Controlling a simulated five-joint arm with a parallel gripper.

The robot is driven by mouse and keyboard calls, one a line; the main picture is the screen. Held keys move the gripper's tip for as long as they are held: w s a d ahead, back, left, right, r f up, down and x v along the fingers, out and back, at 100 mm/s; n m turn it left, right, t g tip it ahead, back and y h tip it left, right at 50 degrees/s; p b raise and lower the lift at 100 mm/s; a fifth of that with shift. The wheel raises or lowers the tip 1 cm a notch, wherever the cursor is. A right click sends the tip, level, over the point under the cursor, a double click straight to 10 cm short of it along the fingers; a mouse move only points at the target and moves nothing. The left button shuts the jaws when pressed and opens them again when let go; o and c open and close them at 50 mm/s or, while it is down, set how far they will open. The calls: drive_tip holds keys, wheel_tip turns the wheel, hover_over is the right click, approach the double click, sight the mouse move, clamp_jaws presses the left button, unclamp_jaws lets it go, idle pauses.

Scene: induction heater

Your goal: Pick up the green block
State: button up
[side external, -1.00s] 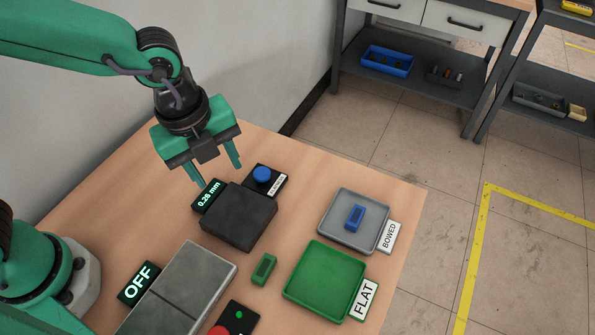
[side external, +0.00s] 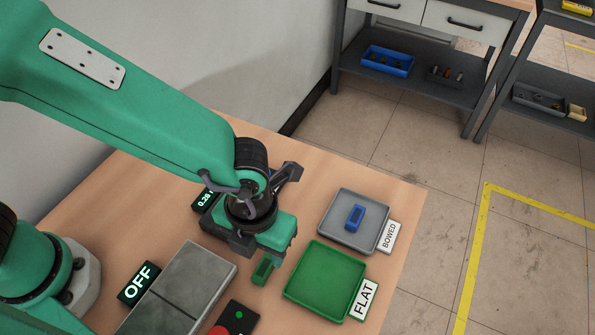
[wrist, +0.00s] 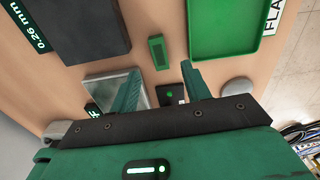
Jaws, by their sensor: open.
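The green block (side external: 262,272) is a small piece with a recess in its top. It lies on the wooden table just left of the green FLAT tray (side external: 325,280). In the wrist view the green block (wrist: 158,52) shows whole, just beyond the fingertips and between their lines. My gripper (wrist: 160,70) is open with nothing between its fingers. In the side view it hangs above and just behind the block, with one green finger near the block's right side. The other finger is hard to make out there.
A grey BOWED tray (side external: 337,227) holding a blue block (side external: 355,217) stands behind the green tray. A grey metal plate (side external: 200,285) and an OFF display (side external: 139,284) lie to the left. A dark slab (wrist: 85,25) and a 0.26 mm display (wrist: 27,27) are nearby.

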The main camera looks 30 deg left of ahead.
sight(264, 267)
drive_tip(key=shift+f, duration=0.7)
drive_tip(key=shift+f, duration=0.1)
drive_tip(key=shift+f, duration=2.5)
clamp_jaws()
drive_tip(key=shift+r, duration=0.2)
wheel_tip(264, 267, up, 10)
drive_tip(key=shift+f, duration=0.15)
